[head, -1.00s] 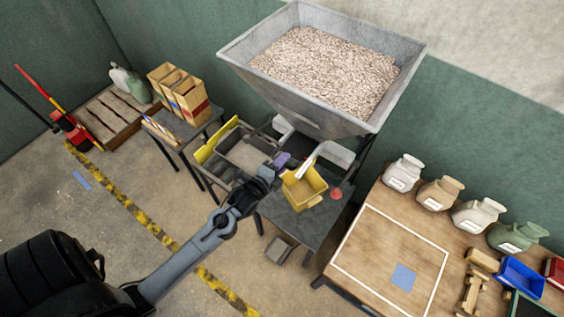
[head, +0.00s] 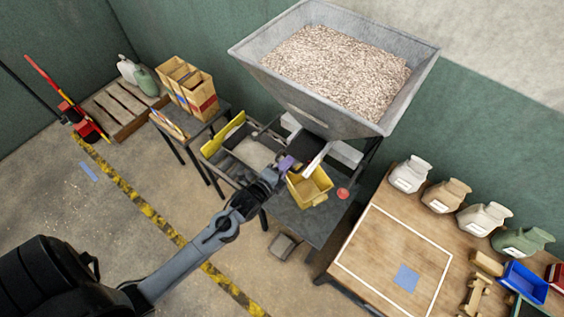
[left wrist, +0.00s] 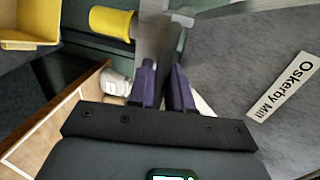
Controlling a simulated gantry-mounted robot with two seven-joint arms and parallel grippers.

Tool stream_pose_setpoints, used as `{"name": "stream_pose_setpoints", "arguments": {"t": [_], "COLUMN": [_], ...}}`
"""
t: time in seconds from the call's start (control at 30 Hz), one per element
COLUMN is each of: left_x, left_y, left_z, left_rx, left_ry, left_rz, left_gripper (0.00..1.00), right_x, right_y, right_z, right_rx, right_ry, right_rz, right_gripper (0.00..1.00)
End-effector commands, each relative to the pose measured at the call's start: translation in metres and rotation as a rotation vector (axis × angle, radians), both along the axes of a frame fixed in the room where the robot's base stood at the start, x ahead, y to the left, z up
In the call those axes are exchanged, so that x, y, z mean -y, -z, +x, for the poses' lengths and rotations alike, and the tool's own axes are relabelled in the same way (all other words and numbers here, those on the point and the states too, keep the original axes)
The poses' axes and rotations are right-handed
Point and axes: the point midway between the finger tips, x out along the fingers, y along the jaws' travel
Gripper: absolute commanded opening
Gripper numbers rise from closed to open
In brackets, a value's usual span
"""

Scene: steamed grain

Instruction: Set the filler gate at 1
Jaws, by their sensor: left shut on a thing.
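The filler is a grey hopper (head: 325,112) full of pale grain, with a pale spout (head: 317,158) below it. My left gripper (head: 288,163), with purple fingers, is under the hopper beside the spout. In the left wrist view the gripper (left wrist: 164,88) is shut on a grey bar (left wrist: 152,38), which seems to be the gate lever. A yellow cylindrical grip (left wrist: 111,22) is just beyond the fingertips. I cannot read any gate scale or number. A yellow bin (head: 308,190) stands below the spout. My right gripper is not in view.
A grey stand (head: 312,224) carries the yellow bin and a red button (head: 343,193). A wooden table (head: 385,262) with several sacks is at right. A grey tub (head: 250,155) is left of the gripper.

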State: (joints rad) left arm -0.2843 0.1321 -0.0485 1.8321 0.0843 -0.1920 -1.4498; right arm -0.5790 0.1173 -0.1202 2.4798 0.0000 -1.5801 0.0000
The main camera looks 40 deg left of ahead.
Motion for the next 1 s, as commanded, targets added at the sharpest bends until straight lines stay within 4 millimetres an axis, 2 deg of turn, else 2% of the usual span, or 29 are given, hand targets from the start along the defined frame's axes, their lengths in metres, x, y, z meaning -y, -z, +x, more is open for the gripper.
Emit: {"name": "stream_pose_setpoints", "arguments": {"t": [0.03,0.07,0.17,0.57,0.77,1.0], "left_x": [-0.001,-0.001,-0.001,-0.001,0.000,0.001], "left_y": [0.001,0.001,0.001,0.000,-0.004,-0.013], "left_z": [0.000,0.000,0.000,-0.006,-0.032,-0.073], "left_rx": [-0.001,-0.001,-0.001,0.000,-0.001,-0.002], "left_ry": [-0.003,-0.003,-0.003,-0.002,-0.001,-0.002], "left_rz": [0.001,0.001,0.001,0.000,0.000,0.000], "left_gripper": [0.00,0.21,0.34,0.34,0.34,0.34], "right_x": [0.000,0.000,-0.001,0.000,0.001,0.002], "right_y": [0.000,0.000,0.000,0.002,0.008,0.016], "right_z": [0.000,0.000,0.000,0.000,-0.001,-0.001], "right_rx": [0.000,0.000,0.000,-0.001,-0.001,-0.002], "right_ry": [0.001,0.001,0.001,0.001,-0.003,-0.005], "right_rz": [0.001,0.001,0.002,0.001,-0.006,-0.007], "right_gripper": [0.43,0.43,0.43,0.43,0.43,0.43]}}
